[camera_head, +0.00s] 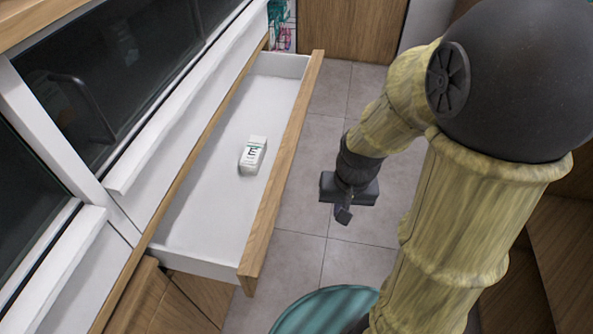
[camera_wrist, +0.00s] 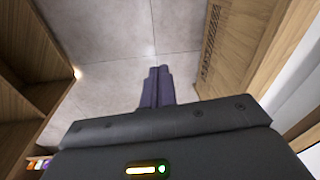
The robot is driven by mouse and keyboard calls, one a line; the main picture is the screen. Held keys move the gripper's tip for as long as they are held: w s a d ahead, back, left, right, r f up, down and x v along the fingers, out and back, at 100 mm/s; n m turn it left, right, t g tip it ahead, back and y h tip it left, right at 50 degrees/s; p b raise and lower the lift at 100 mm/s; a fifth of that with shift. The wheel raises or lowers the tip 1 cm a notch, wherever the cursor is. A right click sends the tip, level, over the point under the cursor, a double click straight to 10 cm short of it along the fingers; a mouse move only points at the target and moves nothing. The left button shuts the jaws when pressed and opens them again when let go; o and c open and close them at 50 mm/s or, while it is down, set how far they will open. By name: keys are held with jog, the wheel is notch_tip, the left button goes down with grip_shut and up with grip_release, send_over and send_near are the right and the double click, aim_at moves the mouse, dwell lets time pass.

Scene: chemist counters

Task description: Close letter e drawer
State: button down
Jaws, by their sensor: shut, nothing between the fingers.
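An open drawer (camera_head: 277,170) with a wooden front and white inside is pulled out from the counter on the left in the head view. A small white box (camera_head: 253,155) with dark green lettering lies in it. My gripper (camera_head: 343,215) is outside the drawer, to the right of its wooden front and apart from it. In the wrist view my gripper (camera_wrist: 157,75) has its two fingers together with nothing between them. A wooden panel (camera_wrist: 215,50) shows to the right there; I cannot tell if it is the drawer front. No letter on the drawer is visible.
Grey floor tiles (camera_head: 318,150) lie between the drawer and my arm. A teal round object (camera_head: 325,308) is at the bottom. Wooden shelves (camera_head: 545,235) stand at the right. Dark glass panels (camera_head: 110,75) line the counter at the left. A wooden cabinet (camera_head: 350,28) is at the back.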

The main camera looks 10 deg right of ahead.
jog(key=w+f+m+g+y+b, duration=0.35)
jog(key=w+f+m+y, duration=0.25)
jog(key=f+m+y, duration=0.4)
jog(key=w+d+m+t+y+b, duration=0.2)
jog(key=w+d+m+t+y, duration=0.4)
jog(key=w+m+t, duration=0.2)
jog(key=shift+w+d+m+t, duration=0.25)
jog(key=shift+w+m+t, duration=0.1)
jog(key=shift+w+m, duration=0.6)
jog(key=shift+a, duration=0.1)
jog(key=b+x, duration=0.2)
jog(key=x, duration=1.2)
jog(key=shift+r, duration=0.1)
